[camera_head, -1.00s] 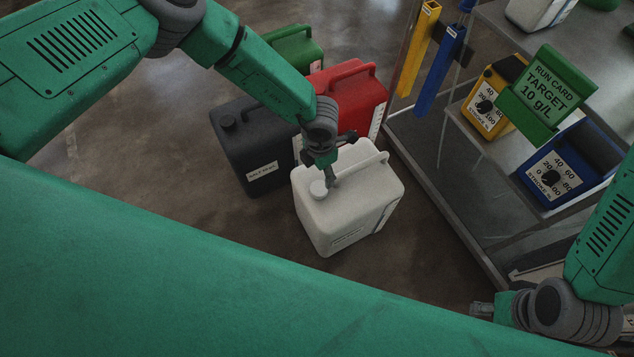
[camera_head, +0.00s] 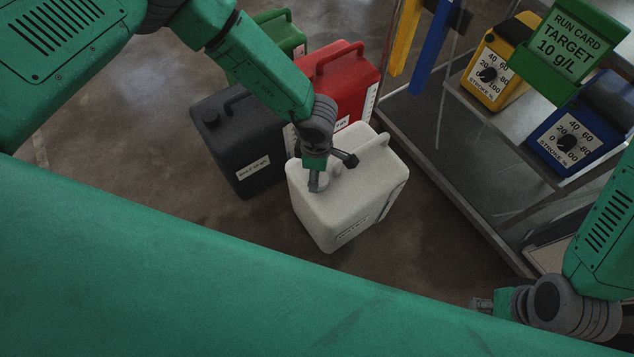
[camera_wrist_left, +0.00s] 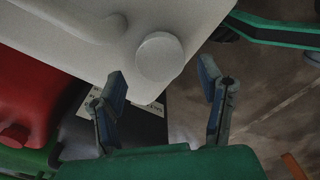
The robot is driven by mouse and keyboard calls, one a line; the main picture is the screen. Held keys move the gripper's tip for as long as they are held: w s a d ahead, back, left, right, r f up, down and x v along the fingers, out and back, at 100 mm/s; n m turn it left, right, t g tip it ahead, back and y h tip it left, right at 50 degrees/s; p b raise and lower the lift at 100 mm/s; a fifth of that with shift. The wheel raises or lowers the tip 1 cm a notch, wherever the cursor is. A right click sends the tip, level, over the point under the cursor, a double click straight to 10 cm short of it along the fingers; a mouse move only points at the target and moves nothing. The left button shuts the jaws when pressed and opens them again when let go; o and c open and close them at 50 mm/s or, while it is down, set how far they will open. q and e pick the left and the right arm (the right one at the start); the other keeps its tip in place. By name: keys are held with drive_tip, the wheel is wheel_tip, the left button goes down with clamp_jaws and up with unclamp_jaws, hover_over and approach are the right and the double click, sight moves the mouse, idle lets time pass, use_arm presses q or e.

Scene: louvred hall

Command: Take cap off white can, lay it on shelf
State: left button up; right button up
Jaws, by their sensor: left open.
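The white can (camera_head: 345,195) stands upright on the floor in the middle of the head view. Its round white cap (camera_wrist_left: 160,56) shows on the can's top in the left wrist view; in the head view my left gripper largely covers it. My left gripper (camera_head: 315,187) is over the cap. In the left wrist view its two fingers (camera_wrist_left: 163,87) are apart and empty, with the cap just beyond the tips, roughly between them. My right gripper (camera_head: 478,303) is at the lower right, away from the can; its jaws are too small to read. The grey shelf (camera_head: 490,132) is at the right.
A black can (camera_head: 245,150), a red can (camera_head: 345,85) and a green can (camera_head: 285,35) stand close behind the white can. Yellow (camera_head: 493,62) and blue (camera_head: 575,135) dosing units and a green run card (camera_head: 570,45) occupy the rack. Floor left of the cans is clear.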

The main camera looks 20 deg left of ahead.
use_arm(q)
wheel_tip(320, 180, down, 2)
drive_tip(key=shift+d+b, duration=0.1)
drive_tip(key=shift+b, duration=0.4)
drive_tip(key=shift+d+r, duration=0.2)
drive_tip(key=shift+d, duration=0.05)
drive_tip(key=shift+f, duration=0.15)
drive_tip(key=shift+f+b, duration=0.3)
drive_tip(key=shift+f, duration=0.25)
drive_tip(key=shift+a+f, duration=0.2)
drive_tip(key=shift+f, duration=0.05)
use_arm(e)
wheel_tip(320, 180, down, 3)
drive_tip(key=shift+d+r, duration=0.15)
drive_tip(key=shift+r, duration=0.05)
use_arm(q)
drive_tip(key=shift+r, duration=0.1)
